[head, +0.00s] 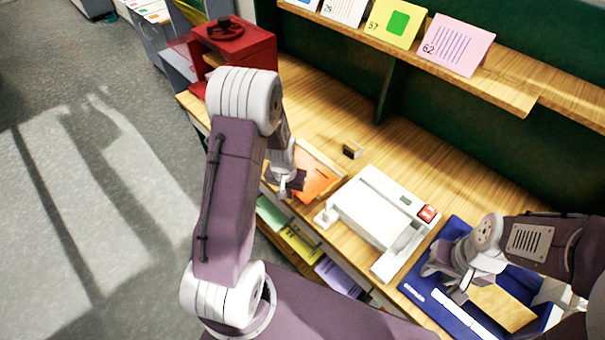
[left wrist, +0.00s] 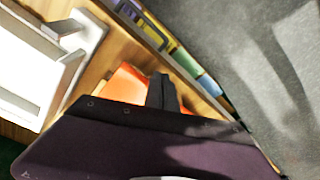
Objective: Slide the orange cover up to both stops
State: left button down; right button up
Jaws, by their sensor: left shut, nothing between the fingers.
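The orange cover (head: 317,178) lies flat in a shallow wooden tray (head: 322,158) on the bench, left of the white machine. My left gripper (head: 291,190) is shut and empty, over the cover's left part and hiding some of it. In the left wrist view, the orange cover (left wrist: 125,86) shows beside the dark fingers (left wrist: 163,94); I cannot tell whether they touch it. The two stops cannot be made out clearly. My right gripper (head: 447,284) looks open, with its fingers apart, over the blue mat (head: 424,277).
A white machine (head: 378,212) with a red button (head: 427,213) stands between my grippers. A small dark block (head: 351,150) stands behind the tray. A red press (head: 236,48) is at the back left; a card shelf is above.

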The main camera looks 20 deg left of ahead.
pick_arm(q)
jog(key=shift+s+f+b, duration=0.15)
jog(key=shift+f+b, duration=0.55)
jog(key=shift+f, duration=0.2)
jog(key=shift+r, duration=0.1)
jog(key=shift+w+d+p, duration=0.3)
jog(key=shift+w+d, duration=0.05)
jog(key=shift+w, duration=0.45)
